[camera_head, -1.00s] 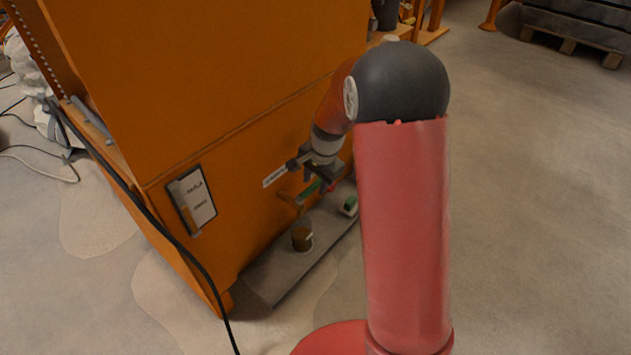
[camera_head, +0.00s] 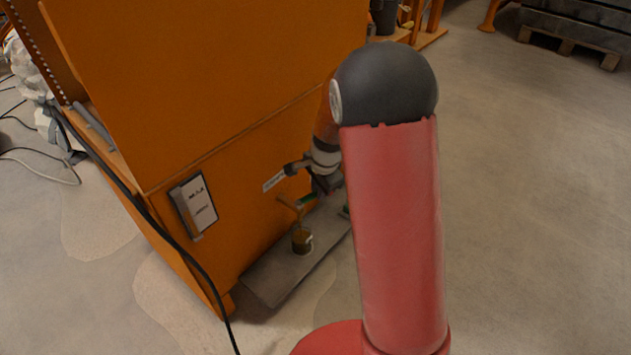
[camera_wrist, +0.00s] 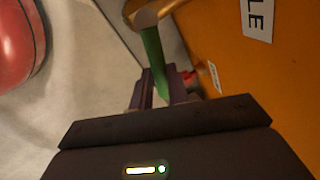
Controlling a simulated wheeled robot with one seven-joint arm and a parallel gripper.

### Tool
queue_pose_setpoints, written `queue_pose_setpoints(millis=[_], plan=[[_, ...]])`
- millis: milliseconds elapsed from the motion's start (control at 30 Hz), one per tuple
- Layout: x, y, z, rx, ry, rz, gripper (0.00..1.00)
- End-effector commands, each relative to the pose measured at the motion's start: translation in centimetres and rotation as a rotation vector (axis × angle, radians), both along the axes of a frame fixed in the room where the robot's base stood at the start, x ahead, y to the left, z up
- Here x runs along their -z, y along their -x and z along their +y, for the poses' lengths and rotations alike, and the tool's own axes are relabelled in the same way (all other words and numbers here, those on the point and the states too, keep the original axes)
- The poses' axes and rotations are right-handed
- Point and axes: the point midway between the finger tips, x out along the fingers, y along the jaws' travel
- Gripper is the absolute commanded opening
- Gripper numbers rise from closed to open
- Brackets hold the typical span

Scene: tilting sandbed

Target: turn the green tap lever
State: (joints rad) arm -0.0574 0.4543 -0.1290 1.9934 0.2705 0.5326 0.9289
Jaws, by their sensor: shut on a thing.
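The green tap lever (camera_head: 307,199) sticks out from a brass-coloured tap (camera_head: 288,203) low on the orange cabinet's side. In the wrist view the green lever (camera_wrist: 154,52) runs down from the round end of the tap (camera_wrist: 146,17) to between my dark fingers. My gripper (camera_wrist: 160,85) is shut on the lever's free end, and the fingers hide its tip. In the head view my gripper (camera_head: 323,186) is at the right end of the lever, partly hidden by my own arm.
A brown mug (camera_head: 302,240) stands below the tap on a grey board (camera_head: 270,281). A green object (camera_head: 345,212) is partly hidden behind my arm. The orange cabinet (camera_head: 200,90) bears a white label (camera_head: 274,181) and a framed sign (camera_head: 199,204). A black cable (camera_head: 165,228) hangs at left.

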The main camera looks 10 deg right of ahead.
Motion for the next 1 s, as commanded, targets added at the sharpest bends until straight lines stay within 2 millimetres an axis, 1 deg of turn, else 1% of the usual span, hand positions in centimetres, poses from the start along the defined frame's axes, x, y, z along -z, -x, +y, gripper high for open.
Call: queue_pose_setpoints(millis=[33,100,200,500,533,667,700,933,1000], plan=[[-0.51,0.47,0.11,0.051,0.001,0.004,0.00],[-0.44,0.83,0.01,0.121,0.001,0.004,0.00],[-0.23,1.09,-0.10,0.179,0.001,0.002,0.00],[-0.02,1.11,-0.16,0.193,-0.001,0.000,0.00],[-0.02,1.11,-0.16,0.193,-0.001,0.000,0.19],[-0.02,1.10,-0.16,0.192,0.000,0.000,0.36],[-0.02,1.09,-0.17,0.192,0.000,0.000,0.39],[-0.05,1.09,-0.19,0.192,0.000,0.000,0.39],[-0.37,1.12,-0.19,0.192,0.000,-0.001,0.39]])
